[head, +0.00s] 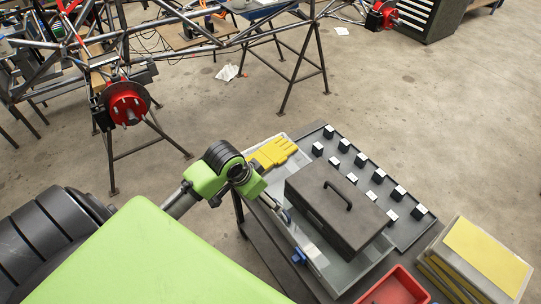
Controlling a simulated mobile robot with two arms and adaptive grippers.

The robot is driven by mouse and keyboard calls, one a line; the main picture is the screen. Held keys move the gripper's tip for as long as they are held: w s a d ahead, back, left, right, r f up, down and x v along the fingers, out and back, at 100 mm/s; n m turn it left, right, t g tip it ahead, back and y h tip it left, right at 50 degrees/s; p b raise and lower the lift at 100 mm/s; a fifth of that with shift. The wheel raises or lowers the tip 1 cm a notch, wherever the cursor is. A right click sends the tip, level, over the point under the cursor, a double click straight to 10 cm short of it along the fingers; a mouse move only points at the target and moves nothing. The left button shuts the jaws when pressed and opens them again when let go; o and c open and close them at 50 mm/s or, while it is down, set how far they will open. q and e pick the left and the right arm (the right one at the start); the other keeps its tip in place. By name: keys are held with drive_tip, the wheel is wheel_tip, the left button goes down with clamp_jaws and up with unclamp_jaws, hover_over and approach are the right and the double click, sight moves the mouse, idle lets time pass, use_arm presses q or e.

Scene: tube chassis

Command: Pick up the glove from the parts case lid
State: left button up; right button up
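The yellow glove (273,151) lies flat at the far left corner of a shallow light-grey tray-like surface (345,277), which may be the parts case lid. Its fingers point up and right. A green arm comes in from the left, and its joint partly covers the near side of the glove. My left gripper (286,214) is small and dark at the end of this arm, below the glove and beside a dark grey toolbox. It is apart from the glove as far as I can see. Its fingers are too small to read. My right gripper is not in view.
The dark toolbox (335,218) with a handle stands on the tray. Behind it, a dark board (408,235) holds several black-and-white blocks. A blue part (299,257), a red bin (394,290) and yellow-topped stacked cases (488,254) are nearby. A tube chassis (180,48) stands behind.

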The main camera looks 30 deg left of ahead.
use_arm(q)
drive_tip(key=n+t, duration=0.1)
approach(272, 154)
drive_tip(key=shift+x, duration=0.9)
drive_tip(key=shift+b+x, duration=0.3)
drive_tip(key=shift+x, duration=2.85)
drive_tip(key=shift+s, duration=0.1)
drive_tip(key=shift+c, duration=0.3)
drive_tip(key=c, duration=1.1)
